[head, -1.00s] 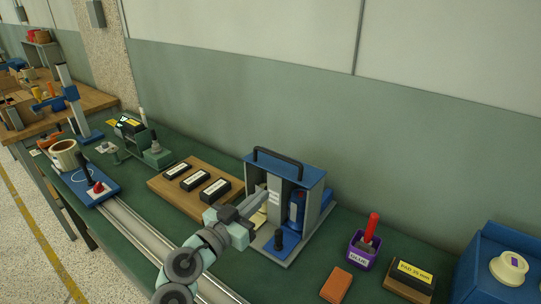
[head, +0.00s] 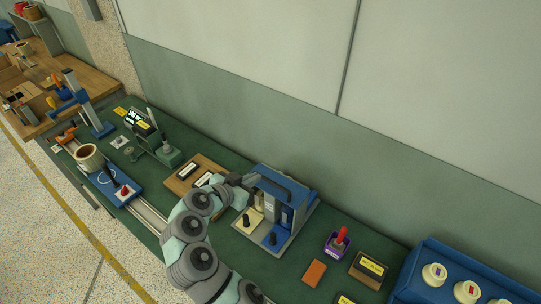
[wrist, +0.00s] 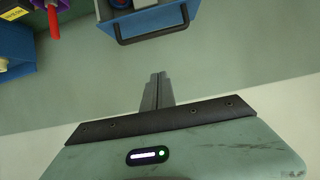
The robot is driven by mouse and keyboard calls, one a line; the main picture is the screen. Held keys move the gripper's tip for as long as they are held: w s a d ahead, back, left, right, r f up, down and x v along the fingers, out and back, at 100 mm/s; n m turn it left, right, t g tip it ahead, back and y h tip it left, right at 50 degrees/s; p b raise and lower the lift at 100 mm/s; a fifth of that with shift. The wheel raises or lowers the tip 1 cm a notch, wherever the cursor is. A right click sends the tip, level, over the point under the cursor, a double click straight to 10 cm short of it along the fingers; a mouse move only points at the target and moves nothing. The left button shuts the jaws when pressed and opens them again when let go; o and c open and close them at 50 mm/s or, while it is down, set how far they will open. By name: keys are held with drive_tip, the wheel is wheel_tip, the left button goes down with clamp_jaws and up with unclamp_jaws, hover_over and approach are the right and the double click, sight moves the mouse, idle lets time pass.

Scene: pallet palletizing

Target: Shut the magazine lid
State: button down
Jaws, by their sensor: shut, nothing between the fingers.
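A blue and grey box-like unit (head: 292,190) with a dark carrying handle stands on the green bench; I take it to be the magazine. A cream block (head: 245,226) and a blue part (head: 276,232), each with a black knob, sit at its open front. I cannot tell which part is the lid, or its angle. My gripper (head: 247,181) is beside the unit's upper left edge; whether it touches is unclear. In the wrist view my gripper (wrist: 157,82) has its fingers together and empty, with the handle (wrist: 150,38) beyond them and apart in the picture.
A wooden board (head: 178,184) with black labelled blocks lies left of the unit, partly behind my arm. To the right are an orange block (head: 315,273), a purple cup (head: 336,248) with a red-handled tool, and a blue rack (head: 405,285). The wall is close behind.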

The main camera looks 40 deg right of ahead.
drive_tip(key=shift+r+p, duration=0.5)
drive_tip(key=shift+r, duration=0.1)
drive_tip(key=p, duration=0.4)
hover_over(268, 193)
wheel_tip(268, 193, down, 8)
drive_tip(key=shift+d+f, duration=0.1)
drive_tip(key=shift+f, duration=0.5)
